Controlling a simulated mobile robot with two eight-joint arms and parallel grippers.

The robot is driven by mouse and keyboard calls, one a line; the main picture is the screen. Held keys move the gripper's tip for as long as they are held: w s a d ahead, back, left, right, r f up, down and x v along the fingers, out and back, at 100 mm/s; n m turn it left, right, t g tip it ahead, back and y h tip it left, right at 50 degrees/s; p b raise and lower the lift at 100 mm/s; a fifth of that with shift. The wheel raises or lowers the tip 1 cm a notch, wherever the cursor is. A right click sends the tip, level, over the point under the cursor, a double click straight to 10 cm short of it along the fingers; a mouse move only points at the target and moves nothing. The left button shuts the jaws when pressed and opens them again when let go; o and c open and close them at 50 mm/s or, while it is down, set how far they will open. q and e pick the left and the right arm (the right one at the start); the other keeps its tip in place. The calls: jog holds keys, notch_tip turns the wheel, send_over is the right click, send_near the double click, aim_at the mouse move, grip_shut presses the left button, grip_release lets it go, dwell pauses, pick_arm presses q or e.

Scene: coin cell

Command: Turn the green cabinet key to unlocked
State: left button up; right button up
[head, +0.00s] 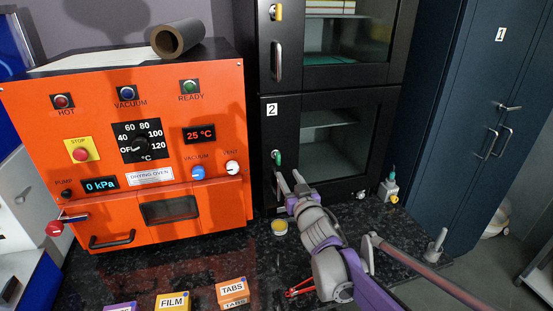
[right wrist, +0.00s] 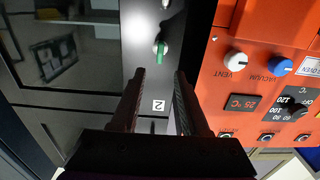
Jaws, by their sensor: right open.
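The green cabinet key (head: 277,158) sits in the lock on the left side of the lower black cabinet door marked 2. Its grip looks about upright. It also shows in the right wrist view (right wrist: 161,49), just beyond the fingertips. My right gripper (head: 288,178) is open and empty, just in front of and slightly below the key in the head view. In the right wrist view (right wrist: 160,74) its two fingers stand apart, with the key roughly in line with the gap. No contact with the key shows. My left gripper is not in view.
The orange drying oven (head: 120,215) stands close on the left. An upper cabinet with a yellow key (head: 276,12) is above. A small yellow-lidded jar (head: 279,227) and labelled boxes (head: 232,291) stand on the dark counter (head: 200,262). A door handle (head: 278,190) hangs below the key.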

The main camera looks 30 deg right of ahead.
aim_at(279, 160)
jog(key=x, duration=0.9)
jog(key=shift+w+d+p, duration=0.1)
jog(key=shift+w+p, duration=0.1)
jog(key=shift+p, duration=0.15)
grip_shut()
